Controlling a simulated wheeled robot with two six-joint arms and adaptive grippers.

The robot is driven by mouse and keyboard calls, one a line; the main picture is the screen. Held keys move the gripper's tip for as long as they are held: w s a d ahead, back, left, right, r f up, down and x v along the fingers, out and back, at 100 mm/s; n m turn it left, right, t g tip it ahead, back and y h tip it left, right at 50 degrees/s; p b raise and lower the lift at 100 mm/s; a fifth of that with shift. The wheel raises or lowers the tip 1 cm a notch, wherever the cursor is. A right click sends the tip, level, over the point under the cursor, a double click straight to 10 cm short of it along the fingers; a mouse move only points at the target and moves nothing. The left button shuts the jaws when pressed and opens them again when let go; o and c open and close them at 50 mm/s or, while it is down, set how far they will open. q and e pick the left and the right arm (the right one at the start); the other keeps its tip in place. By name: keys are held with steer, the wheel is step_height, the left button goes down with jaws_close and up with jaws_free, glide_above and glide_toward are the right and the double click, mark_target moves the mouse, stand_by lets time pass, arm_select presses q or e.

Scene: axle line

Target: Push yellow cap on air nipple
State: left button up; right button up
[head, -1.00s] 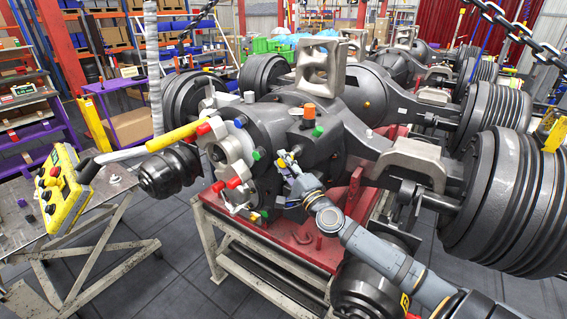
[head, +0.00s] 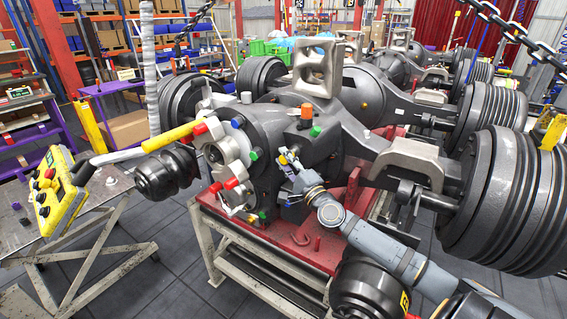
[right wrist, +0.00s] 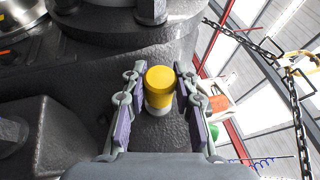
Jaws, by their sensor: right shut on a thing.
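The yellow cap (right wrist: 159,84) stands between the two fingers of my right gripper (right wrist: 160,92) in the right wrist view. A pale grey ring shows under the cap's lower edge. I cannot tell whether it is the air nipple, or how far the cap is seated. In the head view my right gripper (head: 288,160) is at the front of the dark axle housing (head: 345,135). It is shut on the cap, which shows there only as a small yellow spot. My left gripper is not in view.
Orange (head: 307,112), green (head: 315,131), blue (head: 236,123) and red (head: 200,128) caps sit on the housing around my right gripper. The axle rests on a red stand (head: 290,247). A yellow control box (head: 62,190) stands on a bench at left.

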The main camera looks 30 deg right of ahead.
steer(key=shift+w+d+b, duration=0.35)
steer(key=shift+d+b, duration=0.1)
steer(key=shift+d, duration=0.35)
steer(key=o, duration=1)
